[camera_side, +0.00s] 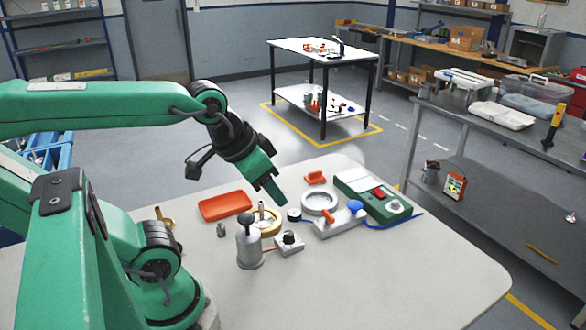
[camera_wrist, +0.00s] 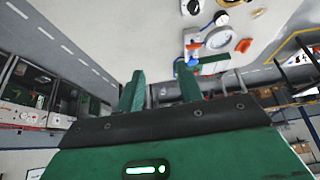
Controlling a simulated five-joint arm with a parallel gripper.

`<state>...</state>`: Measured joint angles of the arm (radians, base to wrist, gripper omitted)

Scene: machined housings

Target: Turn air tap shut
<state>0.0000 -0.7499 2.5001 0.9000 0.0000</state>
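My gripper (camera_side: 276,188) hangs above the light worktable, left of and above the fixture, and touches nothing that I can see. In the wrist view my gripper (camera_wrist: 160,88) has its two green fingers apart with nothing between them. A light grey fixture plate (camera_side: 337,222) bears an orange lever (camera_side: 327,215) and a blue knob (camera_side: 355,207), with a blue hose at its right. I cannot tell for sure which of these is the air tap's handle. The orange lever also shows in the wrist view (camera_wrist: 193,47); the right finger partly covers the blue parts there.
A white ring housing (camera_side: 319,202) sits by the fixture. A green box (camera_side: 373,200) with a red switch stands behind right. An orange tray (camera_side: 225,205), a brass ring (camera_side: 264,222), a grey cylinder (camera_side: 249,247) and a black-knobbed block (camera_side: 289,243) stand left. The front right tabletop is clear.

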